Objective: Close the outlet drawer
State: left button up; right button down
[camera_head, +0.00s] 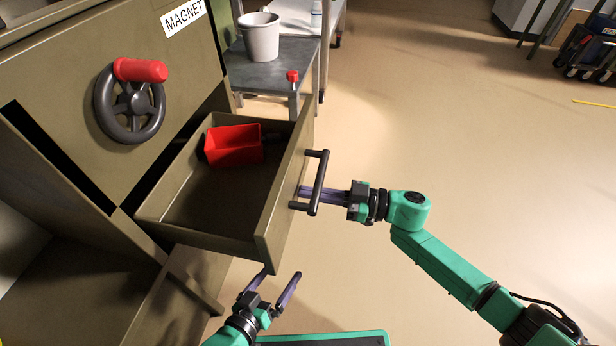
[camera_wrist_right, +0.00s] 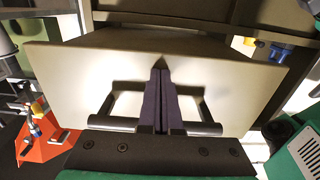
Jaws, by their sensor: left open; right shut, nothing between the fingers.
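The outlet drawer (camera_head: 282,196) stands pulled out of the olive cabinet (camera_head: 60,75). A red open box (camera_head: 236,148) sits inside it toward the back. The drawer's dark bar handle (camera_head: 319,180) is on its front face. My right gripper (camera_head: 306,191) is shut and empty, its fingertips at the drawer front within the handle's span. In the right wrist view the shut fingers (camera_wrist_right: 162,75) point at the pale drawer front (camera_wrist_right: 215,80), with the handle (camera_wrist_right: 205,128) showing on both sides of them. Whether the tips touch the front I cannot tell. My left gripper (camera_head: 281,280) is open and empty below the drawer's near corner.
A black handwheel with a red grip (camera_head: 140,71) is on the cabinet face beside a MAGNET label (camera_head: 183,15). A grey table (camera_head: 272,74) behind the drawer carries a white bucket (camera_head: 259,37) and a red-capped bottle (camera_head: 293,78).

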aim_at(261, 188)
jog(key=x, duration=1.7)
jog(key=shift+a, duration=0.45)
jog(key=shift+w+a, duration=0.1)
jog(key=shift+b+x, duration=0.6)
jog(key=shift+x, duration=0.75)
jog(key=shift+d+r+p, duration=0.2)
jog(key=shift+d+p, duration=0.1)
jog(key=shift+p, duration=0.1)
jog(key=p+v, duration=0.5)
jog(key=v, duration=0.3)
jog(key=shift+d+f, duration=0.1)
jog(key=shift+d, duration=0.1)
jog(key=shift+f, duration=0.1)
